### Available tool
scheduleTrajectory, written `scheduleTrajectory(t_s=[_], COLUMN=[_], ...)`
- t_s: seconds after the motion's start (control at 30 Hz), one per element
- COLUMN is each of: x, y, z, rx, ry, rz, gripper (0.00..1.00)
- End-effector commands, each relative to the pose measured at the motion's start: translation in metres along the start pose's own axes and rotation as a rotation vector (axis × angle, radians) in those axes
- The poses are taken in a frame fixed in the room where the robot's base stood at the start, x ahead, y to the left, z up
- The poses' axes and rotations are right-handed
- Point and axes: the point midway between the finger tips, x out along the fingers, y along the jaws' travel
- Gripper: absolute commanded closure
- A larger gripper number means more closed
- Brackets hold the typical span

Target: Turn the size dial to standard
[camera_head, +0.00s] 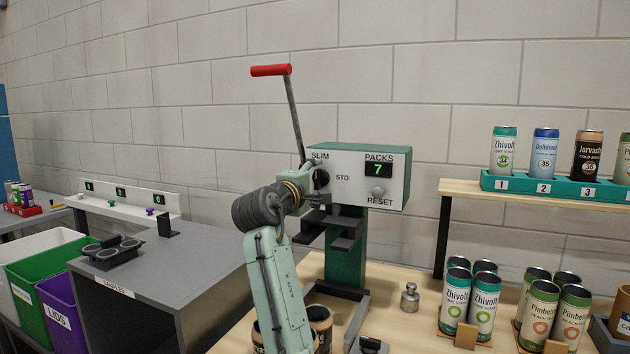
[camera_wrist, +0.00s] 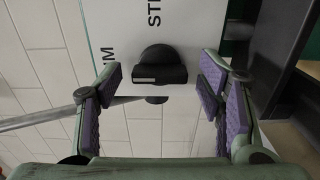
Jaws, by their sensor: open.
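The size dial (camera_wrist: 162,62) is a black round knob with a raised grip bar on the machine's pale front panel (camera_head: 335,199). A short white mark on the bar points left in the wrist view, on the side of the SLIM label (camera_wrist: 105,55); the STD label (camera_wrist: 154,12) is above the dial there. In the head view the dial (camera_head: 321,178) is partly hidden by my arm. My gripper (camera_wrist: 162,78) is open, with purple-padded fingers on either side of the dial, apart from it. Nothing is held.
The machine has a red-handled lever (camera_head: 271,70) above my wrist, a PACKS display (camera_head: 378,169) reading 7, and a RESET button (camera_head: 378,192). Dark stepped parts (camera_head: 330,228) sit below the panel. Cans (camera_head: 455,296) and a metal weight (camera_head: 410,298) stand on the bench at right.

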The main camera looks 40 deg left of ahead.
Motion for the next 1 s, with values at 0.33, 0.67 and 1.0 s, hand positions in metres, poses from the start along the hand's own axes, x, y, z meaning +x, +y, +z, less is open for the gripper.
scheduleTrajectory(t_s=[0.33,0.67,1.0], x=[-0.0005,-0.0006,-0.0006], y=[0.0002,0.0002,0.0001], z=[-0.0001,-0.0002,-0.0002], rx=[0.000,0.000,0.018], ry=[0.000,0.000,0.000], rz=[0.000,0.000,0.000], gripper=[0.57,0.79,0.86])
